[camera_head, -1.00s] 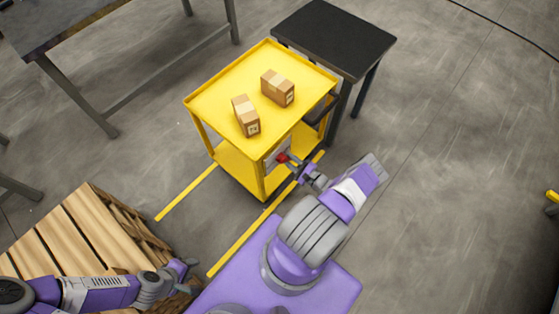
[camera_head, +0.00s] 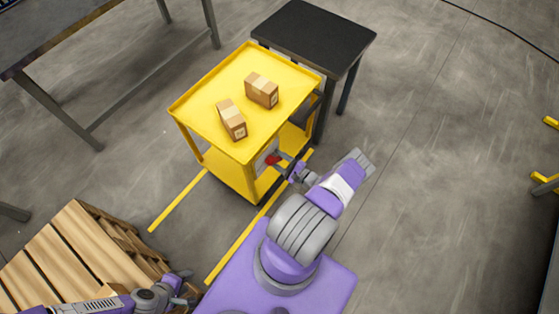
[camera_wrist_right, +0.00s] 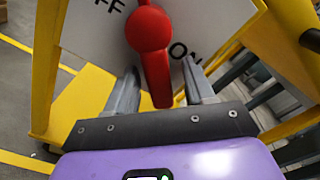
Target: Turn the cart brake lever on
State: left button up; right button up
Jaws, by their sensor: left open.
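The yellow cart (camera_head: 190,105) stands ahead of me. Its red brake lever (camera_head: 272,159) is on the near side, small in the head view. In the right wrist view the red lever (camera_wrist_right: 155,60) hangs downward from its round pivot on a white panel (camera_wrist_right: 100,40). "ON" is right of the handle; a partly cut-off "OFF" is at the upper left. My right gripper (camera_wrist_right: 160,82) is open, with one finger on each side of the handle and visible gaps. It also shows by the lever in the head view (camera_head: 287,170). My left gripper (camera_head: 188,286) is open and empty by the pallet.
Two cardboard boxes (camera_head: 261,91) (camera_head: 231,119) sit on the cart top. A black-topped table (camera_head: 315,35) stands close behind the cart. Yellow floor lines (camera_head: 235,245) run toward the cart. A wooden pallet stack (camera_head: 60,250) is at lower left. The floor at right is open.

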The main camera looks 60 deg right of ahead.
jog(key=shift+s, duration=0.1)
jog(key=s, duration=0.7)
jog(key=shift+s+a+p, duration=0.2)
jog(key=shift+s+p, duration=0.05)
jog(key=shift+p, duration=0.15)
